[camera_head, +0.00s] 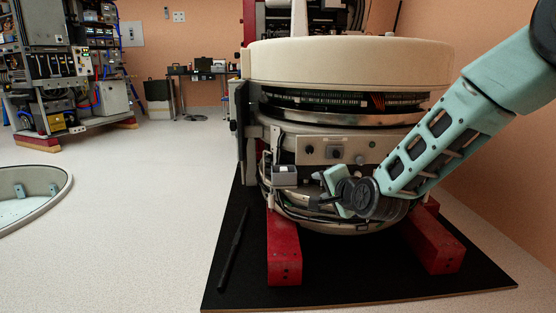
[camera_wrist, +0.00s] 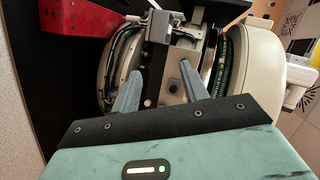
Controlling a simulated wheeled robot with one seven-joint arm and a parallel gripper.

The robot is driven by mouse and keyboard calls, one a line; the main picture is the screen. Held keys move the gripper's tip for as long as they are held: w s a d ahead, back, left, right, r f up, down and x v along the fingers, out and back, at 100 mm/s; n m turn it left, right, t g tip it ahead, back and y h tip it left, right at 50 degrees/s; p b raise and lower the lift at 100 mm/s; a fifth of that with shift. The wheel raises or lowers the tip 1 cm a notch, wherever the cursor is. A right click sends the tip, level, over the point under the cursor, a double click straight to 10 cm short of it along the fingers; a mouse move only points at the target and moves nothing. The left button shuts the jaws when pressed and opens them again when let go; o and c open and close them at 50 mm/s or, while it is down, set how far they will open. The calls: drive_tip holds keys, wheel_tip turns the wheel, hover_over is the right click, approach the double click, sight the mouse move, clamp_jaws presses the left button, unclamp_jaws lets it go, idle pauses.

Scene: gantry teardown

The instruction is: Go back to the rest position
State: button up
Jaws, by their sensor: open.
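The gantry (camera_head: 350,65) stands with its cream ring on top, a band of green boards and wiring below, and a metal panel with knobs. My gripper (camera_head: 317,190) is low in front of the gantry's lower front, and my teal arm reaches in from the right. In the wrist view my gripper (camera_wrist: 160,88) has its two grey fingers spread apart with nothing held between them. Beyond the fingers the gantry's metal panel (camera_wrist: 172,90) and cream ring (camera_wrist: 256,75) appear sideways. Whether a fingertip touches the gantry, I cannot tell.
Red support blocks (camera_head: 284,250) hold the gantry over a black mat (camera_head: 340,289). A thin black bar (camera_head: 233,250) lies on the mat's left. A round cream cover (camera_head: 45,207) lies at the far left. An equipment rack (camera_head: 50,80) stands behind. The floor between is clear.

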drive_tip(key=s+a+r+n+g+p, duration=0.1)
drive_tip(key=s+a+n+g, duration=0.2)
drive_tip(key=s, duration=0.4)
drive_tip(key=s+a+r+n+g+p, duration=0.1)
drive_tip(key=s+n+g+p, duration=0.2)
drive_tip(key=s, duration=0.5)
drive_tip(key=s+a+r+n+g, duration=0.1)
drive_tip(key=s+a+n+g, duration=0.1)
drive_tip(key=s+n, duration=0.4)
drive_tip(key=s+d+r+n+g+h+p, duration=0.2)
drive_tip(key=s+d+n+g, duration=0.15)
drive_tip(key=s, duration=0.65)
drive_tip(key=s+d+r+n+g+h+p, duration=0.2)
drive_tip(key=s+d+n+p, duration=0.15)
drive_tip(key=s, duration=0.75)
wheel_tip(320, 180, up, 36)
drive_tip(key=w+p, duration=0.1)
drive_tip(key=p, duration=3.5)
drive_tip(key=shift+r+m, duration=0.2)
drive_tip(key=shift+m, duration=0.1)
drive_tip(key=shift+a, duration=0.1)
